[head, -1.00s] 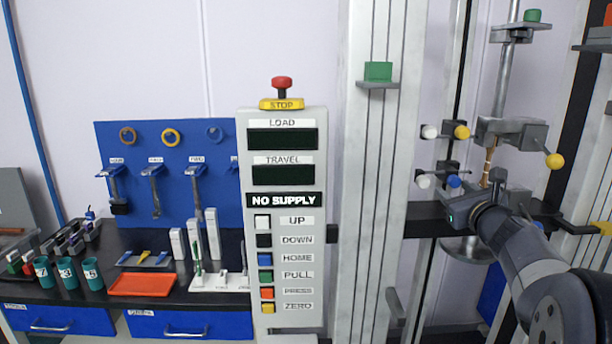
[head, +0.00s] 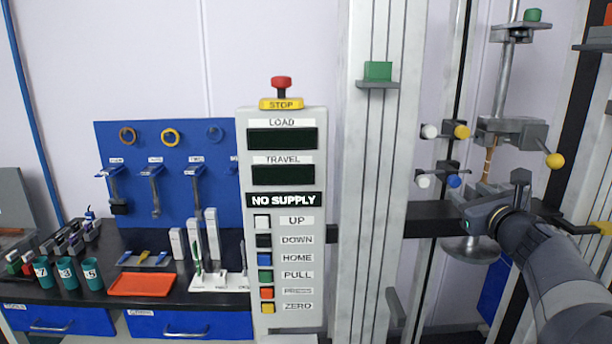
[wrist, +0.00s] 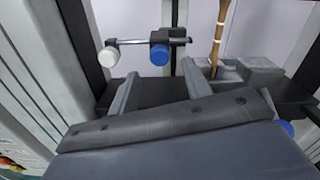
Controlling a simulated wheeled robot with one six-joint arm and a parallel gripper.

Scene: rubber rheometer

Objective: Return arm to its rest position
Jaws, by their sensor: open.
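My gripper (head: 496,190) is at the right in the head view, in front of the test frame, below the upper clamp (head: 510,130). In the wrist view its two grey fingers (wrist: 160,88) stand apart with nothing between them. A brown strip (head: 490,160) hangs from the upper clamp behind my gripper. It also shows in the wrist view (wrist: 219,35), to the right of my fingers and apart from them. The strip's lower end is partly hidden.
White knobs (head: 424,181) and a blue knob (head: 455,181) stick out left of the strip. The control panel (head: 284,225) reads NO SUPPLY and its displays are dark. A workbench with a red tray (head: 141,285) and teal cups (head: 67,272) is at left.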

